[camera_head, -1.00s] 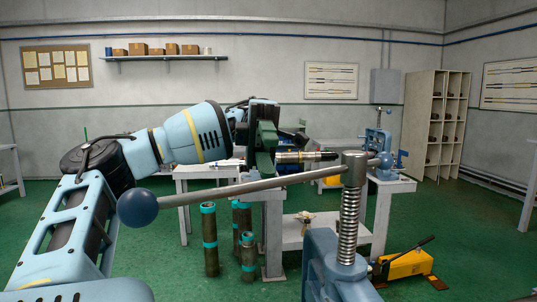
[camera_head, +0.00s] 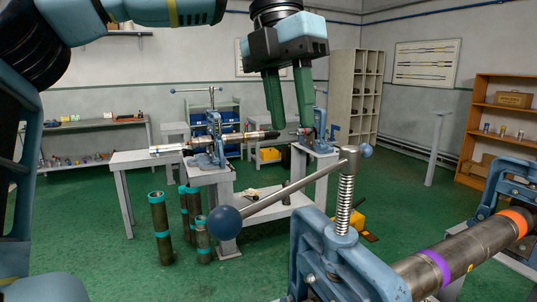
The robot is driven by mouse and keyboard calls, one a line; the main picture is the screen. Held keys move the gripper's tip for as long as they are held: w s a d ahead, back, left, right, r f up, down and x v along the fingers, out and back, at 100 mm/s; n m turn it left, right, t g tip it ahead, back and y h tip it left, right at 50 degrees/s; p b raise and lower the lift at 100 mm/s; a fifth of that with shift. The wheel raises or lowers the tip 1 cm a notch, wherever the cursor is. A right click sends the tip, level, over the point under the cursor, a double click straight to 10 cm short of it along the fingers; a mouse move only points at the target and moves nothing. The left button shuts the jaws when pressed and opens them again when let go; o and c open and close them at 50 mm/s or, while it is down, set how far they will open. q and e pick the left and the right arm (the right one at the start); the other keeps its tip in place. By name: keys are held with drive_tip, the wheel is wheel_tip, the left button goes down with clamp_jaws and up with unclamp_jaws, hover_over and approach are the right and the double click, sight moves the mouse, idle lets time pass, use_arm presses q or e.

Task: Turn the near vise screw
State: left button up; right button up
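The near vise (camera_head: 345,262) is a blue frame at the bottom centre. Its upright threaded screw (camera_head: 345,200) carries a slanting grey handle bar (camera_head: 285,192). The bar has a large blue ball (camera_head: 225,222) at its near left end and a smaller ball (camera_head: 366,150) at its far right end. My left gripper (camera_head: 291,125) points down with its two green fingers apart and nothing visible between them. In the picture it is above the bar, left of the screw head; the fingers do not appear to touch the bar. My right gripper is not in view.
A dark pipe (camera_head: 455,255) with purple and orange bands runs right from the near vise towards another blue vise (camera_head: 514,185). Behind are a table with a far vise (camera_head: 208,140), standing pipes (camera_head: 160,228) and a yellow pump (camera_head: 352,222). Green floor is open between them.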

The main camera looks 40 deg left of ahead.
use_arm(q)
drive_tip(key=shift+w+x, duration=0.1)
drive_tip(key=shift+x, duration=1.9)
drive_tip(key=shift+w+x, duration=0.15)
drive_tip(key=shift+x, duration=1.85)
clamp_jaws()
